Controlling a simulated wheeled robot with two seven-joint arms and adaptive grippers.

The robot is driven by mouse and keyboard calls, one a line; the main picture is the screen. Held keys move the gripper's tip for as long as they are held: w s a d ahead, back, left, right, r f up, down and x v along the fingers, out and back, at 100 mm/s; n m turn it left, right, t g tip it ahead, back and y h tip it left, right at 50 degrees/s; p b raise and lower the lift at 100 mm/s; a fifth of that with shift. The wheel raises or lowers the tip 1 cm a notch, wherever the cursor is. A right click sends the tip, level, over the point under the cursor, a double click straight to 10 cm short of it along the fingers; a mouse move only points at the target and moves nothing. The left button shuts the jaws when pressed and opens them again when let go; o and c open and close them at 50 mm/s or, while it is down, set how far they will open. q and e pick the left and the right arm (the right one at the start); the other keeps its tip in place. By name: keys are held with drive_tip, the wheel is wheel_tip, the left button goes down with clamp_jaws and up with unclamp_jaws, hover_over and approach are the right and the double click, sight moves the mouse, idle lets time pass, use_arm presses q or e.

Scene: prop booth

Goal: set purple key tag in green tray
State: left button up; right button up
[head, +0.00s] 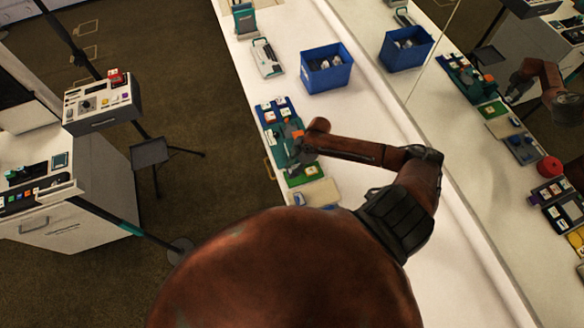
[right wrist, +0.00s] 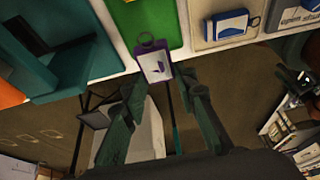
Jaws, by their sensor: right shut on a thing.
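The purple key tag (right wrist: 155,66) has a purple frame, a pale face with a dark mark and a ring at its top. My right gripper (right wrist: 160,76) is shut on it, with the tag between the fingertips. In the right wrist view the tag overlaps the near edge of the green tray (right wrist: 146,12); its height above the tray cannot be told. In the head view the green tray (head: 303,177) lies just below my right gripper (head: 299,152), and the tag cannot be made out there. My left gripper is not in view.
A beige tray (right wrist: 205,36) with a blue-and-white tag (right wrist: 230,24) adjoins the green tray. A teal holder (right wrist: 60,62) stands on its other side. A blue bin (head: 326,68) stands farther up the white counter (head: 345,115). A mirror along the right reflects the counter.

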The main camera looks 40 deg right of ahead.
drive_tip(key=shift+f+b, duration=2.35)
drive_tip(key=shift+f, duration=0.45)
drive_tip(key=shift+d+p, duration=0.1)
drive_tip(key=shift+p, duration=0.2)
drive_tip(key=o, duration=1.1)
